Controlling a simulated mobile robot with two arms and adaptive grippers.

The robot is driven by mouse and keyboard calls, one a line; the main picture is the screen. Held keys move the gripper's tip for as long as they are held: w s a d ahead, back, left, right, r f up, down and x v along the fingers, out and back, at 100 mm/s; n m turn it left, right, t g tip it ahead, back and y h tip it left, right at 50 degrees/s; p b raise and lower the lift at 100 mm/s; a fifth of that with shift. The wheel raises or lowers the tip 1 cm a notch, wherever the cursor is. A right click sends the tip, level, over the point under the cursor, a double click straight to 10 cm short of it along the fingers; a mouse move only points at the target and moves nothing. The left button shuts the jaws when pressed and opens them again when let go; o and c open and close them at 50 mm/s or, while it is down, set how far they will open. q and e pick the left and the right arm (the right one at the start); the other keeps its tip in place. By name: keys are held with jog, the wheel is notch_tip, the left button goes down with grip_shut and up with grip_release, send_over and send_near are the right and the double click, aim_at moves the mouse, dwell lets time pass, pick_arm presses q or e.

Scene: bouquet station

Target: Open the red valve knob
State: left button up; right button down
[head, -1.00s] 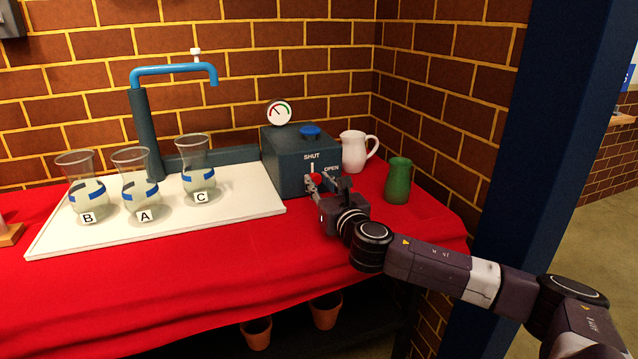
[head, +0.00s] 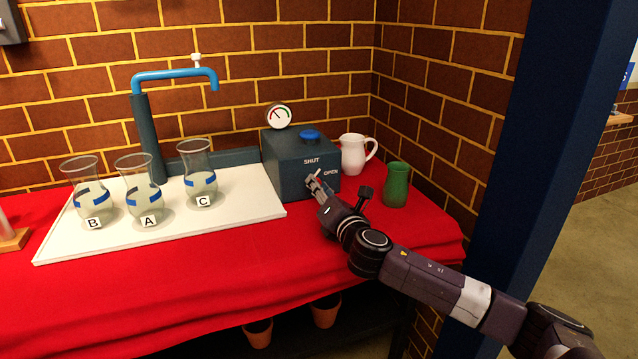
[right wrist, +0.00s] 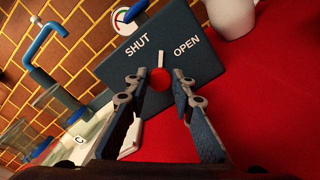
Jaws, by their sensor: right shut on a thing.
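The red valve knob (right wrist: 159,79) is on the front of a dark box (head: 288,172) marked SHUT and OPEN. Its white pointer (right wrist: 161,58) points between the two words. My right gripper (right wrist: 156,78) has its fingers on either side of the knob, shut on it. In the head view my right gripper (head: 314,183) is rolled at the box front and hides the red of the knob; the tilted white pointer shows just above the fingers. My left gripper is not in view.
A white jug (head: 353,155) and a green vase (head: 396,185) stand right of the box, close to my right arm. The red cloth (head: 200,285) in front is clear.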

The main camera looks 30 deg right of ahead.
jog(key=shift+m+p, duration=0.35)
jog(key=shift+m, duration=0.55)
jog(key=m+p, duration=0.2)
jog(key=m, duration=0.4)
jog(key=shift+f+m, duration=0.1)
jog(key=shift+m, duration=0.2)
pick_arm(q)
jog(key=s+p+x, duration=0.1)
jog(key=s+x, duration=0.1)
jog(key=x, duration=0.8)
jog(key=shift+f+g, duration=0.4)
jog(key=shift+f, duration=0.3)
pick_arm(e)
jog(key=shift+d+m, duration=0.1)
jog(key=shift+m, duration=0.7)
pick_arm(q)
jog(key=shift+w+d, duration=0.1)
pick_arm(e)
jog(key=shift+f, duration=0.1)
jog(key=c, duration=1.7)
grip_release()
jog(key=shift+o, duration=0.2)
jog(key=v, duration=1.2)
